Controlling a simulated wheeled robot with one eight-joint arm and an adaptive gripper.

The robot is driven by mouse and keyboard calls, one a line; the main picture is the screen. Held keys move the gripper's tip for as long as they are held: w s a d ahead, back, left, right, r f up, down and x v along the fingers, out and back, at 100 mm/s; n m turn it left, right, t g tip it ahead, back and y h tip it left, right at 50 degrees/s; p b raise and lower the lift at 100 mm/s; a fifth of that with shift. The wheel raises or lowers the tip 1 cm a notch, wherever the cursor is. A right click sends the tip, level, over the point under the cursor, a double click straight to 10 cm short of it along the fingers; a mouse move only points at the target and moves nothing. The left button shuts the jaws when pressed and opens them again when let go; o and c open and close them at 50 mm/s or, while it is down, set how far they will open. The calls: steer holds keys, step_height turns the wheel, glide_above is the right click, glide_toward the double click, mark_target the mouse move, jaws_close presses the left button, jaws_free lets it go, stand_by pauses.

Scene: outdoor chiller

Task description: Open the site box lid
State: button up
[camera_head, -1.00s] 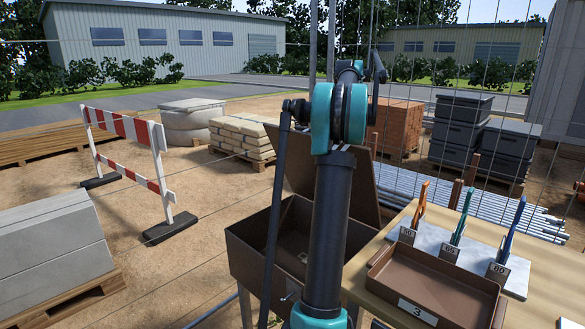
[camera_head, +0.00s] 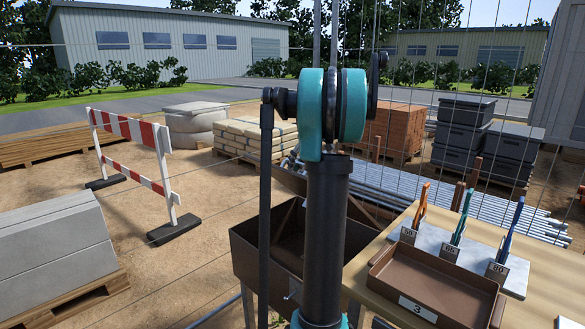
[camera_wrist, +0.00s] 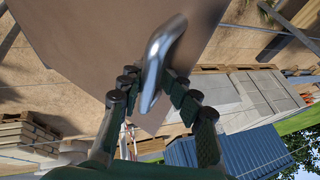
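The brown site box (camera_head: 258,262) stands open below my arm in the head view, and its inside shows. Its lid (camera_head: 287,179) is tipped back behind the box, mostly hidden by my arm. In the wrist view, the lid (camera_wrist: 100,40) fills the upper left as a flat brown panel. A bent silver handle (camera_wrist: 158,60) stands out from it. My gripper (camera_wrist: 153,85) has its dark fingers on either side of this handle and appears closed on it.
A wooden table (camera_head: 545,290) with a brown tray (camera_head: 430,285) marked 3 and several coloured tools in a holder stands close on the right. Wire mesh and metal pipes (camera_head: 480,205) lie behind. A red-white barrier (camera_head: 130,128) stands at left.

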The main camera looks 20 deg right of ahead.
steer(key=shift+s+a+f, duration=0.1)
steer(key=shift+a+f, duration=0.05)
steer(key=shift+a, duration=0.05)
stand_by(0.3)
steer(key=w+d+f+v, duration=0.1)
steer(key=d+v, duration=0.2)
steer(key=v, duration=1.6)
steer(key=shift+d+r, duration=0.15)
steer(key=shift+d, duration=0.25)
stand_by(1.0)
steer(key=shift+w, duration=0.15)
